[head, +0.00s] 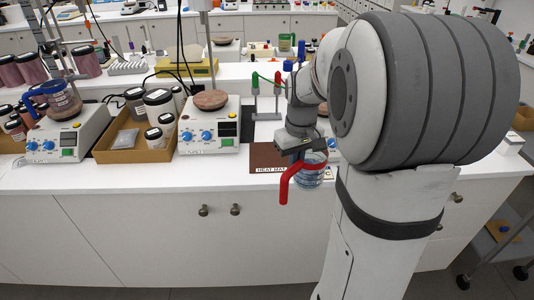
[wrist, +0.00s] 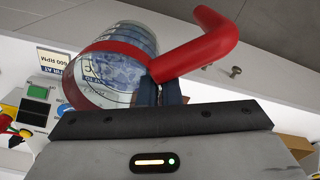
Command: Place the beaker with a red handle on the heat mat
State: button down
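The beaker (head: 313,178) is clear glass with a red handle (head: 286,184). In the head view it hangs under my gripper (head: 303,151), overlapping the bench's front edge, just right of the heat mat. In the wrist view the fingers (wrist: 160,92) are closed at the base of the red handle (wrist: 205,48), and the tilted beaker (wrist: 125,62), with a red band, lies left of them. The heat mat (head: 265,155) is a flat brown sheet with a white label at its front edge. Its visible part is bare; my arm and the beaker may hide its right side.
A white hotplate (head: 222,140) stands left of the mat, and a cardboard tray (head: 105,153) of jars stands farther left. A stand with green, red and blue clamps (head: 265,90) is behind the mat. Another hotplate (head: 82,140) at far left carries a blue-handled beaker (head: 62,100).

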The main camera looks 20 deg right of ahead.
aim_at(270, 156)
jog(key=i, duration=0.85)
